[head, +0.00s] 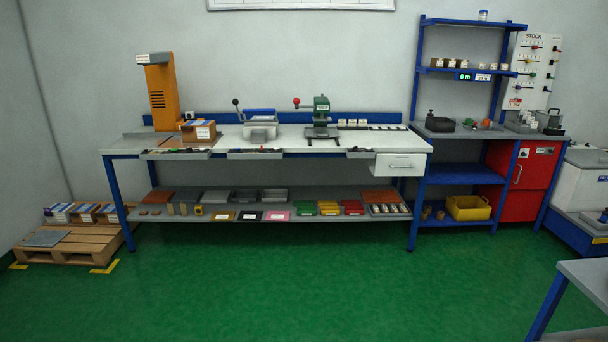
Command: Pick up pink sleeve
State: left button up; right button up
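A flat pink item (277,216), which looks like the pink sleeve, lies on the lower shelf of the workbench near its front edge. It has a small white label. A black flat item (249,216) lies just to its left, and a brown one (222,216) lies further left. A green bin or stack (305,208) is to its right. Neither of my grippers shows in the head view.
The workbench (345,146) stands against the back wall with presses on top. Its lower shelf (185,217) holds several trays and parts. Open green floor (270,285) lies in front. A pallet (70,245) is at left; a table corner (590,272) juts in at lower right.

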aim_at(271, 215)
jog(key=i, duration=2.05)
